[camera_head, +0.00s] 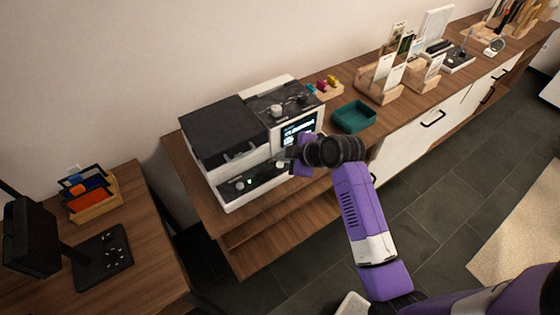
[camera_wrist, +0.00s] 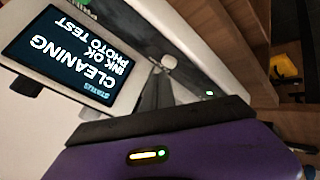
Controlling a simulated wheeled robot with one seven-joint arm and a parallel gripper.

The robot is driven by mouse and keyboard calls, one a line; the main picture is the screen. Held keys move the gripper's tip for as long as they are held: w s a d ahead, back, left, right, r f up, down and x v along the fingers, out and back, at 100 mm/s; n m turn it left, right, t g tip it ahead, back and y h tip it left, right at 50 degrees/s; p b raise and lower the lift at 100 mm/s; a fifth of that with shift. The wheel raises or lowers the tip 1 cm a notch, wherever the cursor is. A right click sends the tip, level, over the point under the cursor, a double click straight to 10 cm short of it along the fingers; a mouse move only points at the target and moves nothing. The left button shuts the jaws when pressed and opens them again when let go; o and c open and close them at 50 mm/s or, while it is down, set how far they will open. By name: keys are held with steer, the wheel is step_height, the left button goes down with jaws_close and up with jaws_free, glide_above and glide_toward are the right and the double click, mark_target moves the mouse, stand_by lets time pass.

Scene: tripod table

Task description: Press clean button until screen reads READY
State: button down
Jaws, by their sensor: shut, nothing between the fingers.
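The printer (camera_head: 222,128) stands on the wooden sideboard, with a dark lid and a white body. Its lit screen (camera_head: 300,130) faces front. In the wrist view the screen (camera_wrist: 72,55) appears upside down and reads STATUS, CLEANING, INK OK, PHOTO TEST. My gripper (camera_head: 282,155) is shut and empty at the printer's front, just below the screen. In the wrist view its fingertips (camera_wrist: 158,72) are at a small pale round button (camera_wrist: 169,62). I cannot tell whether they touch it, and no label on it is readable. A small green light (camera_wrist: 210,93) glows on the panel.
A teal tray (camera_head: 354,116) sits right of the printer. Wooden card holders (camera_head: 380,88) stand farther right. A separate desk (camera_head: 140,225) with a monitor is at the left. Dark floor (camera_head: 420,205) lies open in front of the sideboard.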

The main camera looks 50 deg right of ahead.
mark_target(283, 165)
steer(key=shift+r, duration=0.15)
step_height(283, 165, up, 5)
steer(key=p, duration=0.4)
stand_by(0.4)
stand_by(0.7)
steer(key=shift+w+d+m, duration=0.1)
steer(key=shift+m, duration=0.2)
steer(key=d+r+m, duration=0.1)
steer(key=w+d+r+m+t+h, duration=0.1)
steer(key=r, duration=0.1)
steer(key=w+d+r+m+t+h, duration=0.1)
steer(key=r, duration=0.1)
steer(key=s+a+r+m+t+y+b, duration=0.1)
steer(key=s+a+r+m, duration=0.1)
steer(key=s+a, duration=1.1)
steer(key=s+a+r+m+t+y+b, duration=0.1)
steer(key=s+a+r+m+t+b, duration=0.1)
steer(key=s+a, duration=1)
steer(key=s, duration=0.7)
steer(key=shift+s+a+m+t+y, duration=0.3)
steer(key=shift+a, duration=0.05)
